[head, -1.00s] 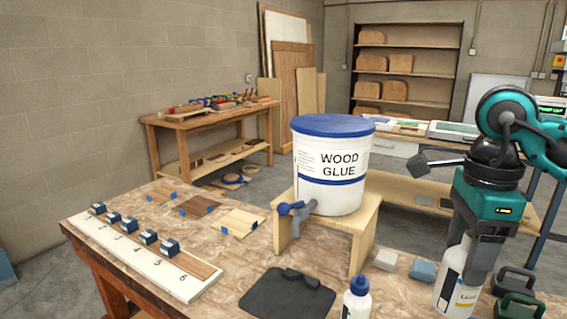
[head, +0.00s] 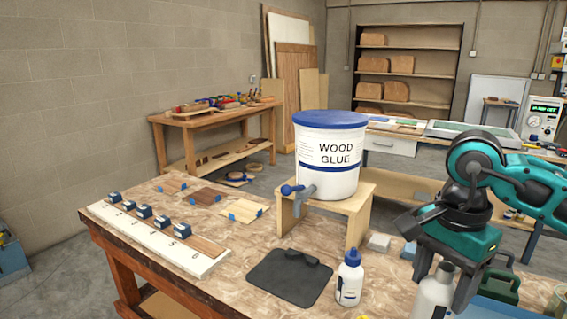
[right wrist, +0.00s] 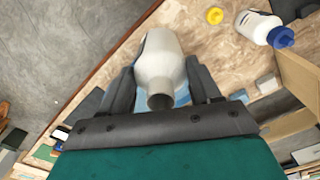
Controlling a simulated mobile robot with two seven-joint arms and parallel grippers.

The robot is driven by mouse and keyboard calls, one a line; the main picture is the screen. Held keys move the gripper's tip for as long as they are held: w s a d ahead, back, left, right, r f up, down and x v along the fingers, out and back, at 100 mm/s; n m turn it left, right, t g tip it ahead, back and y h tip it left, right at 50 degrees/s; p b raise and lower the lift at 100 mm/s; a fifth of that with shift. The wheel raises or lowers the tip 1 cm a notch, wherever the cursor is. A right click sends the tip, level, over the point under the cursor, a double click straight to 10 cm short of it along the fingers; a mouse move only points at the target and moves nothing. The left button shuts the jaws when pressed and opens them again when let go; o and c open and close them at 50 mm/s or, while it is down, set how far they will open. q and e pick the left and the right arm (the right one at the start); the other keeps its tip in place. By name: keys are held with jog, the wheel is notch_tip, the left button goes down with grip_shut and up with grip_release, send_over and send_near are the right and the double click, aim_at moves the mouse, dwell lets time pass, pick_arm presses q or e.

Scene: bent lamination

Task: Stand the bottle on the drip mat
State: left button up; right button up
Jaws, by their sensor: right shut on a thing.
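My right gripper (head: 441,284) is shut on a white bottle (head: 432,298) with an open neck, at the lower right of the head view. In the right wrist view the two fingers (right wrist: 160,90) clasp the white bottle (right wrist: 158,55) from both sides. Its base is cut off in the head view, so I cannot tell whether it touches the bench. The black drip mat (head: 285,282) lies bare on the bench, left of the bottle, below the tap (head: 300,191) of the wood glue tub (head: 331,160). My left gripper is not in view.
A blue-capped bottle (head: 349,280) stands between the mat and my right gripper. The tub sits on a wooden stand (head: 355,205). A grey block (head: 378,242) and a green-handled item (head: 500,287) lie nearby. A numbered board (head: 150,240) lies at left.

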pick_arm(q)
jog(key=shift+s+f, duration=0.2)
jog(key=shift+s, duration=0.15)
pick_arm(e)
jog(key=s+a+f+n, duration=0.1)
jog(key=a+f+n, duration=0.3)
jog(key=f+n, duration=0.4)
jog(key=shift+f+n, duration=0.2)
jog(key=shift+n, duration=2.1)
